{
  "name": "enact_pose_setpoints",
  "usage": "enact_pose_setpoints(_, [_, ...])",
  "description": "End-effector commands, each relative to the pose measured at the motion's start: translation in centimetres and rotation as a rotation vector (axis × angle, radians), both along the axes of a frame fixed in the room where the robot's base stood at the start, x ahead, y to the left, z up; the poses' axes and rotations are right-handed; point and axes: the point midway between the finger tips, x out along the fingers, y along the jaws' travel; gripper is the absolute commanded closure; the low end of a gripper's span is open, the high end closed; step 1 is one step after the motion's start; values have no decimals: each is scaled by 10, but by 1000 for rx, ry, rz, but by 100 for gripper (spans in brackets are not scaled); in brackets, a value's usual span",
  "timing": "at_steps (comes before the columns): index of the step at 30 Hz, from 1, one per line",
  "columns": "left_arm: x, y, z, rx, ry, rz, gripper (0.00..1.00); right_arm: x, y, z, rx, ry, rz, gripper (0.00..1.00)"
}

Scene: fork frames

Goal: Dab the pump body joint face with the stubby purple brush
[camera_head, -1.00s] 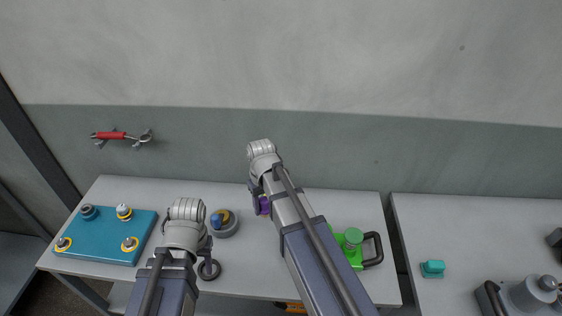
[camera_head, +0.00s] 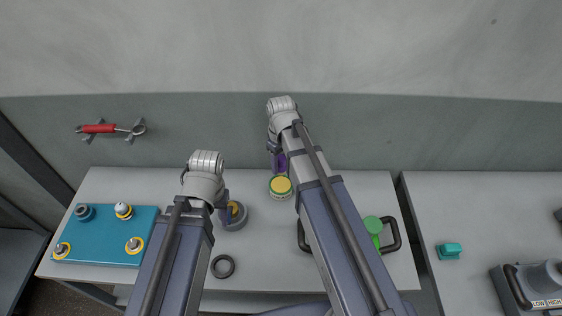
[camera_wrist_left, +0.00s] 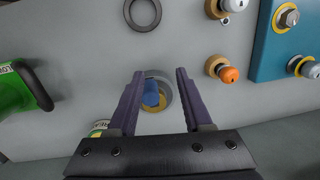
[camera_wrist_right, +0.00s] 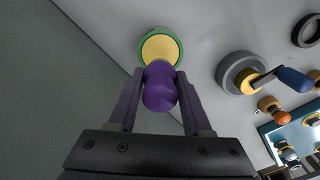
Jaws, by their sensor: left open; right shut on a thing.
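The stubby purple brush (camera_wrist_right: 160,88) is between the jaws of my right gripper (camera_wrist_right: 160,72), which is shut on it. In the head view the brush (camera_head: 279,162) is partly hidden by my arm. A round green-rimmed tin with a yellow top (camera_wrist_right: 160,47) is just beyond the brush; I cannot tell if they touch. My left gripper (camera_wrist_left: 157,73) is open above a grey round body (camera_wrist_left: 166,88) with a yellow face and a blue-handled piece (camera_wrist_left: 151,94) on it. The grey body also shows in the head view (camera_head: 234,221). I cannot tell for certain which part is the pump body.
A teal plate (camera_head: 100,235) with several fittings lies at the table's left. A dark ring (camera_head: 222,266) lies in front of the grey body. A green object (camera_head: 373,226) with a black handle is on the right. A red-handled tool (camera_head: 99,128) is on the wall.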

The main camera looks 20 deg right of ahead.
Motion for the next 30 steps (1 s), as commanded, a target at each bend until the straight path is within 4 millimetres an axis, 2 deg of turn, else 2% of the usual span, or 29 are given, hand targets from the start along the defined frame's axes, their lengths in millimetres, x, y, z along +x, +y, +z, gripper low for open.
enact_pose_setpoints(8, [0,0,-15,0,0,1,50,0,0,-15,0,0,-2,100])
enact_pose_setpoints(21, [0,0,-57,0,0,2,50,0,0,-57,0,0,-3,100])
enact_pose_setpoints(30, [0,0,-60,0,0,2,50,0,0,-60,0,0,-3,100])
